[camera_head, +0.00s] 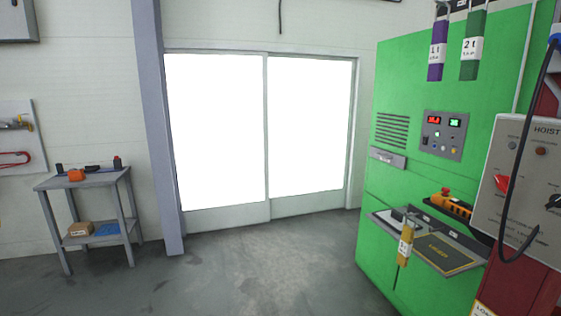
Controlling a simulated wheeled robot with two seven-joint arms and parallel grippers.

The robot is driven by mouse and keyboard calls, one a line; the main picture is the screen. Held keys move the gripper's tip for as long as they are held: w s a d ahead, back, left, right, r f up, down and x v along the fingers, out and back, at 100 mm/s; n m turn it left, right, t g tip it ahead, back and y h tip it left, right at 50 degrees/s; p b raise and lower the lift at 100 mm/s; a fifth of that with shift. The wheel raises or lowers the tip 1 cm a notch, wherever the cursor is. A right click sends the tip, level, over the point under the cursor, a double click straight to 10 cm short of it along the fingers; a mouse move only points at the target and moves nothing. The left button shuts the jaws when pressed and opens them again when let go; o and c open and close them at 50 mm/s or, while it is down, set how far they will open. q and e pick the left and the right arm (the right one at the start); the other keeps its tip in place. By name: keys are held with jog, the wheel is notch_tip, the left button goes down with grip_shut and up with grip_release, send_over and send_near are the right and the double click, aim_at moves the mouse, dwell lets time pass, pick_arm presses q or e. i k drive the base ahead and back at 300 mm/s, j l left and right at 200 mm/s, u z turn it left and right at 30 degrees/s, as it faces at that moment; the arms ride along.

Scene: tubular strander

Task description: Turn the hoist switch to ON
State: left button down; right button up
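A grey hoist panel (527,165) labelled "HOIST" is at the right edge of the head view, partly cut off by the frame. It carries a red handle or switch (502,184) on its left side and a black knob (553,203) at the picture's edge. I cannot tell which of them is the hoist switch or read its position. A black cable hangs in front of the panel. Neither of my grippers shows in this view.
A green machine cabinet (400,80) stands left of the panel, with a shelf (447,254) holding an orange pendant (452,204). Purple and green tagged slings (437,55) hang above. A grey table (95,181) stands far left. The middle floor is clear before bright double doors.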

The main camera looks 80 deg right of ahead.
aim_at(503, 182)
jog(key=z, duration=4.35)
